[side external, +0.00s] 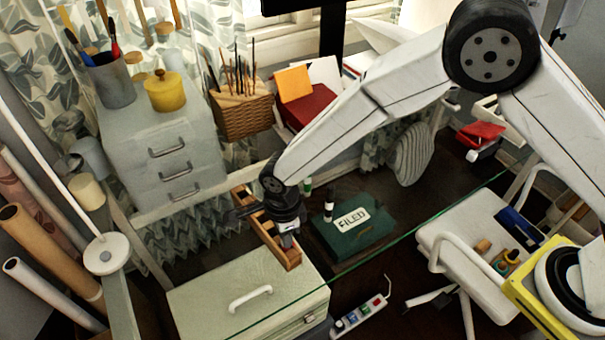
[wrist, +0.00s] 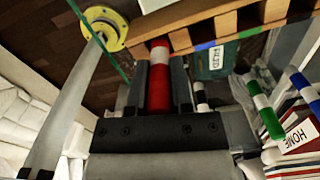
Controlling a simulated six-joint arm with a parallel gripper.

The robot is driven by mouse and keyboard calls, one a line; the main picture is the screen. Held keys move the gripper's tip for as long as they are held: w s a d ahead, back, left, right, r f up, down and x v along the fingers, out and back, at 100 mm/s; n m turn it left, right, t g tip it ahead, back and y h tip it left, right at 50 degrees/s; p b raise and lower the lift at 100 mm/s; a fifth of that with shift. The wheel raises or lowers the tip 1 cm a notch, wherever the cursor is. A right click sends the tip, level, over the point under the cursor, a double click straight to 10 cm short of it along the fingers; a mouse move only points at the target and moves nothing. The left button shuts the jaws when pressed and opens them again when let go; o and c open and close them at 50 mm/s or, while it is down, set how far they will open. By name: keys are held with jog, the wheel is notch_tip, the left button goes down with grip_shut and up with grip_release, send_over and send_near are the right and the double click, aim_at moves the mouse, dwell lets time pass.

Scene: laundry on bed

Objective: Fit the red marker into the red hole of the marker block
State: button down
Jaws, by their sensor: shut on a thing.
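My gripper (wrist: 160,98) is shut on the red marker (wrist: 159,88), which has a white band near its far end. In the wrist view the marker's far end points up toward the edge of the wooden marker block (wrist: 185,42). I cannot tell whether they touch. The block has blue, green and red coloured marks along it; its red hole cannot be made out clearly. In the side view my gripper (side external: 287,230) is at the long wooden block (side external: 291,258), partly covering it, and the red marker is hidden there.
A pale case (side external: 205,297) with a white handle lies in front of the block. A green box labelled FILED (side external: 350,238) stands to the right. A green marker (wrist: 262,108) and a blue marker (wrist: 303,88) show at the right of the wrist view, near books.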

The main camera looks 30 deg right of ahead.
jog(key=shift+f, duration=0.15)
jog(key=c, duration=0.5)
grip_release()
notch_tip(320, 180, up, 12)
jog(key=shift+r, duration=0.2)
dwell(0.4)
dwell(0.5)
